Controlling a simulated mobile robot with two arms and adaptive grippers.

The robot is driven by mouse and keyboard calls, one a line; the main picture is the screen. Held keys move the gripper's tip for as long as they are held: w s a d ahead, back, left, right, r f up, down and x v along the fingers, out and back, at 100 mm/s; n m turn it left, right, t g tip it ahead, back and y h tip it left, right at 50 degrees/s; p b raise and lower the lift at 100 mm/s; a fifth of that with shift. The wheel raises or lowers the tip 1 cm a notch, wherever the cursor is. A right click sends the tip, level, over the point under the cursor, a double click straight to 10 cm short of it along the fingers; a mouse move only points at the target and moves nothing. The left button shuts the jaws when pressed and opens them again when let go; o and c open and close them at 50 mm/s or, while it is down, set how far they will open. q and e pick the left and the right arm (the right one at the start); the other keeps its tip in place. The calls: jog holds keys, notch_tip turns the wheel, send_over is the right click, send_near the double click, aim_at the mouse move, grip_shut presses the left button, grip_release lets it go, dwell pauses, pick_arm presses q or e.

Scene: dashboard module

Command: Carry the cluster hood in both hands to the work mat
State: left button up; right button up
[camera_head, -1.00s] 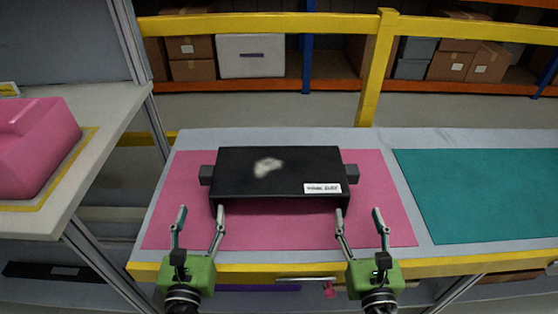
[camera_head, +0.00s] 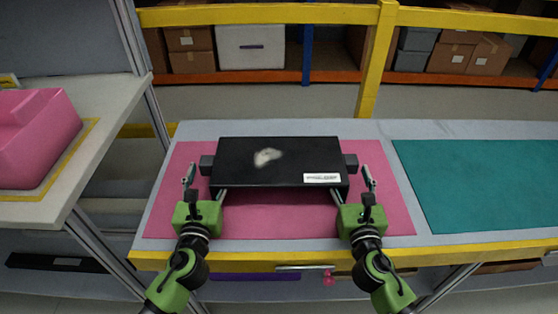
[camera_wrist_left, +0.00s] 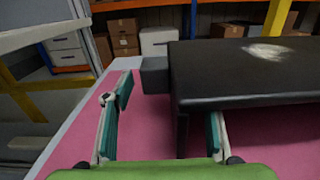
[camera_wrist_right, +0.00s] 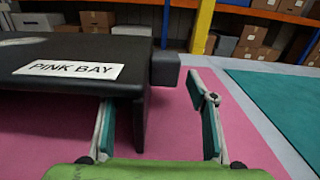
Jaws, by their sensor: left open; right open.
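The black cluster hood (camera_head: 285,160), a wide flat-topped shell with a small block at each side and a pale smudge on top, stands on a pink mat (camera_head: 270,220). Its white label (camera_wrist_right: 68,69) reads "PINK BAY" in the right wrist view. A teal mat (camera_head: 480,185) lies to the right; no marking shows which mat is the work mat. My left gripper (camera_head: 206,180) is open at the hood's left end, one finger outside, the other partly hidden under the front edge. My right gripper (camera_head: 352,180) is open likewise at the right end. Contact cannot be told.
A pink moulded part (camera_head: 35,135) sits on a separate table at the left, with a gap between that table and the bench. A yellow rail (camera_head: 270,262) runs along the bench's front. A yellow post (camera_head: 375,60) and shelves of boxes stand behind. The teal mat is clear.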

pick_arm(q)
jog(key=shift+w, duration=1.5)
pick_arm(e)
jog(key=shift+w, duration=1.5)
pick_arm(q)
grip_shut()
pick_arm(e)
grip_shut()
jog(key=shift+r, duration=0.1)
